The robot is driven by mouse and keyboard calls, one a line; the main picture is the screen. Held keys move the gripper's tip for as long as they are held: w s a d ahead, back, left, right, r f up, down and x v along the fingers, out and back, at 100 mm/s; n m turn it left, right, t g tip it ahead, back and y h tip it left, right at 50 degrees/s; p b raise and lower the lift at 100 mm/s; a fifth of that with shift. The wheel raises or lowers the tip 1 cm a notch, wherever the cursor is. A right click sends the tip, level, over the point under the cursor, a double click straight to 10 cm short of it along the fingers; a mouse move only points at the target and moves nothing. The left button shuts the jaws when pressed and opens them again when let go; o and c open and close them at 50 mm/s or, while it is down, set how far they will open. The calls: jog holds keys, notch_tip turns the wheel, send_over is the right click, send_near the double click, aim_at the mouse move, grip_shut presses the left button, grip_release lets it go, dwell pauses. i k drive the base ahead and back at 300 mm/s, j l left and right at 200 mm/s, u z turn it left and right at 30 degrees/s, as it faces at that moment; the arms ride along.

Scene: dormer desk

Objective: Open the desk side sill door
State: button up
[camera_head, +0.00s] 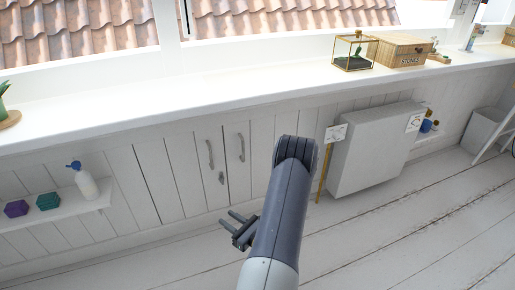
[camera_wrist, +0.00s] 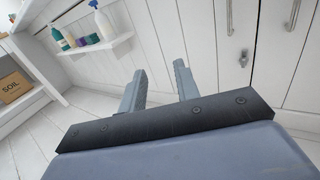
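In the head view, white panelled doors stand under the long white sill (camera_head: 110,98). The left door (camera_head: 184,170) and the right door (camera_head: 239,175) each carry a grey handle, the left handle (camera_head: 210,153) and the right handle (camera_head: 241,147). A small latch or lock (camera_head: 221,178) sits below, near the seam. Both doors look shut. My gripper (camera_head: 233,219) is in front of and below the doors, pointing left, open and empty. In the wrist view, the fingers of my gripper (camera_wrist: 160,82) are apart, and the lock (camera_wrist: 244,58) shows to their right.
A white panel box (camera_head: 370,150) and a wooden stick (camera_head: 324,170) stand right of the doors. The plank floor (camera_head: 400,220) in front is clear.

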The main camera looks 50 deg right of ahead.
aim_at(249, 145)
jog(key=i+l+z, duration=0.65)
jog(key=i, duration=0.2)
